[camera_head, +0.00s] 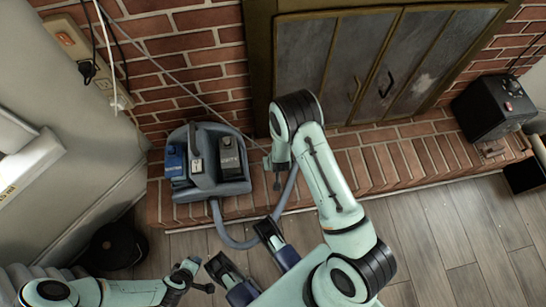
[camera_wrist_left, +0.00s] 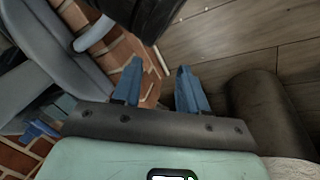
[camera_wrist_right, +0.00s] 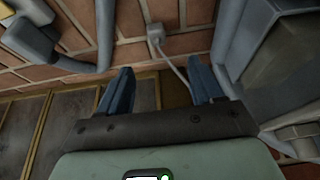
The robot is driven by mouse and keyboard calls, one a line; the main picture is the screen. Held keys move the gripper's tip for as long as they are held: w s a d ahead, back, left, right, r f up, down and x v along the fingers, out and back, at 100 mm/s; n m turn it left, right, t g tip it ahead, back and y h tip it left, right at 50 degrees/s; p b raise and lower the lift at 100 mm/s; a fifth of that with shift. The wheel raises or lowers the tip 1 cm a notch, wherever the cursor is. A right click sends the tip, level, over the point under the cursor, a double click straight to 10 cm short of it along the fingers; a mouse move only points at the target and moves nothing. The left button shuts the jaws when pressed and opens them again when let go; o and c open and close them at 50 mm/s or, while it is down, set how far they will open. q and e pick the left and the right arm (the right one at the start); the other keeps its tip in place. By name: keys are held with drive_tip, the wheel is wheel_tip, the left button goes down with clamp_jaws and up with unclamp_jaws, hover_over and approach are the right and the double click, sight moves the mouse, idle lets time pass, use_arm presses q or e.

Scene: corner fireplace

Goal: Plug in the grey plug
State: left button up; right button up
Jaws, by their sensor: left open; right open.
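A small grey plug (camera_wrist_right: 155,33) lies on the bricks in the right wrist view, with its thin cable running down between my fingers. My right gripper (camera_wrist_right: 158,66) is open, its fingertips pointing toward the plug and apart from it. I cannot make out the plug in the head view. My left gripper (camera_wrist_left: 158,65) is open and empty above the hearth edge.
A blue-grey machine (camera_head: 233,187) stands on the brick hearth (camera_head: 365,170), with a grey hose (camera_head: 238,242) curving from its front. A thin cable crosses the brick wall. Glass fireplace doors (camera_head: 345,65) are behind. A black box (camera_head: 490,107) stands right.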

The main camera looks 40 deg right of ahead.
drive_tip(key=b+x, duration=0.3)
drive_tip(key=x, duration=0.4)
drive_tip(key=shift+d+f, duration=0.1)
drive_tip(key=shift+f, duration=0.25)
use_arm(q)
drive_tip(key=shift+g, duration=0.5)
drive_tip(key=s+f, duration=0.1)
drive_tip(key=a+f, duration=0.1)
drive_tip(key=f, duration=0.1)
drive_tip(key=s+f, duration=0.1)
drive_tip(key=shift+s+a+f, duration=0.2)
drive_tip(key=shift+s+f, duration=0.1)
drive_tip(key=shift+f, duration=0.05)
use_arm(e)
drive_tip(key=shift+w+f, duration=0.1)
drive_tip(key=shift+f, duration=0.1)
drive_tip(key=x, duration=0.1)
drive_tip(key=b+x, duration=0.1)
drive_tip(key=x, duration=0.1)
drive_tip(key=b+x, duration=0.1)
drive_tip(key=x, duration=0.1)
drive_tip(key=shift+w+d, duration=0.1)
drive_tip(key=shift+d, duration=0.3)
use_arm(q)
drive_tip(key=s+f+g, duration=0.2)
drive_tip(key=s+f, duration=0.1)
drive_tip(key=s, duration=0.2)
drive_tip(key=shift+a+f+n, duration=0.25)
drive_tip(key=shift+a+n, duration=0.05)
drive_tip(key=shift+n, duration=0.1)
